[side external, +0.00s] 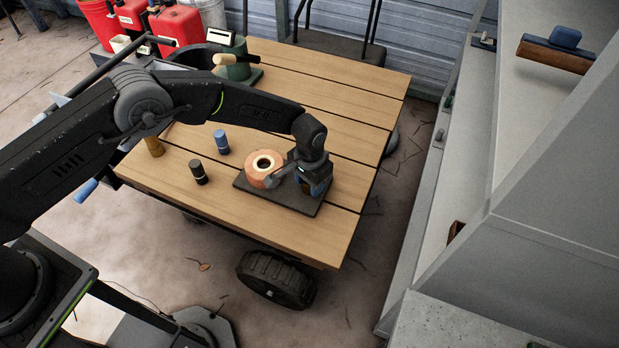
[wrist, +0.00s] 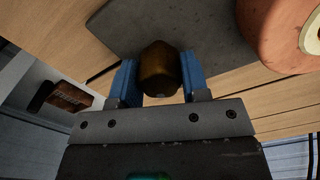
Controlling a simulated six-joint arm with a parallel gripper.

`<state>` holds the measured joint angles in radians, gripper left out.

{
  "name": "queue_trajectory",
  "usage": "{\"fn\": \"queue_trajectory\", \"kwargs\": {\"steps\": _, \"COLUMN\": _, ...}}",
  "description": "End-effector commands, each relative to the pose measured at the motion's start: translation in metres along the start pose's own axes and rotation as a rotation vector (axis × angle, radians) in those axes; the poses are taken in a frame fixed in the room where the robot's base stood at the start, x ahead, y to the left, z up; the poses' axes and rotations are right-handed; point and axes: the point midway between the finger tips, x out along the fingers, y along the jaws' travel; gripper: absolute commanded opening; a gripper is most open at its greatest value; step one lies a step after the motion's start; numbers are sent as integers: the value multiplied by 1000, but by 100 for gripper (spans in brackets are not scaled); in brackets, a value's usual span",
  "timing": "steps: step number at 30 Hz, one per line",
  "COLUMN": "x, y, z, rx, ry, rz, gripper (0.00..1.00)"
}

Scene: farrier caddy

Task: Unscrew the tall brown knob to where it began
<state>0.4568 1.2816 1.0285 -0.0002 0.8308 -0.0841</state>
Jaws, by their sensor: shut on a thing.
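The tall brown knob (wrist: 159,70) stands between the blue finger pads of my gripper (wrist: 160,82) in the wrist view, with a pad against each side. My gripper (side external: 314,186) points down over the right part of the dark base plate (side external: 288,200) in the side view and is shut on the knob. In that view the fingers hide most of the knob. The plate also shows in the wrist view (wrist: 190,30). The knob's lower end and any thread are hidden.
A copper-coloured ring-shaped part (side external: 258,177) stands on the plate close to the left of my gripper. The deck's right edge is near.

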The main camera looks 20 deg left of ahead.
Motion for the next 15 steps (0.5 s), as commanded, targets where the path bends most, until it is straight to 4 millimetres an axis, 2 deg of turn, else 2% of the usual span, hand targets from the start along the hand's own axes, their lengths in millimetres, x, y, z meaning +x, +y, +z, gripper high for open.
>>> {"fn": "queue_trajectory", "kwargs": {"steps": 6, "x": 4, "y": 0, "z": 1, "rx": -251, "ry": -1, "rz": -1, "gripper": 9}}
{"fn": "queue_trajectory", "kwargs": {"steps": 15, "x": 5, "y": 0, "z": 2, "rx": -265, "ry": -3, "rz": -1, "gripper": 9}}
